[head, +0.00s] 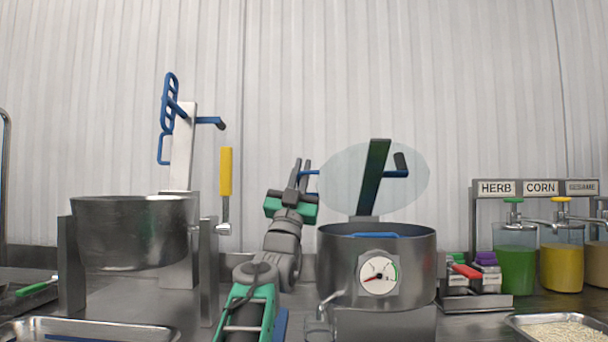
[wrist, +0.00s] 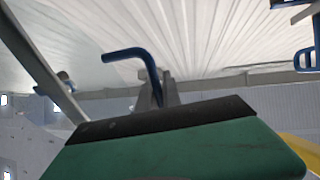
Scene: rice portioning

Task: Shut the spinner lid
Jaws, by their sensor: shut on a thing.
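The spinner is the steel pot (head: 340,262) with a round dial (head: 379,277) on its front, right of centre in the head view. Its pale, see-through lid (head: 345,180) stands raised above and behind the pot, on a dark upright bar (head: 373,180). A blue bar handle (head: 313,173) sticks out at the lid's left edge. My gripper (head: 302,168) is up at that left edge, shut on this handle. In the wrist view a bent blue bar (wrist: 130,53) runs down to the fingertips (wrist: 157,92). The exact grip is small and partly hidden.
A second steel pot (head: 130,235) stands at left with a blue frame (head: 168,105) and yellow handle (head: 225,172). Dispensers (head: 515,262) with a sign stand at right. Trays (head: 90,330) lie along the front. A small rack (head: 475,290) stands right of the spinner.

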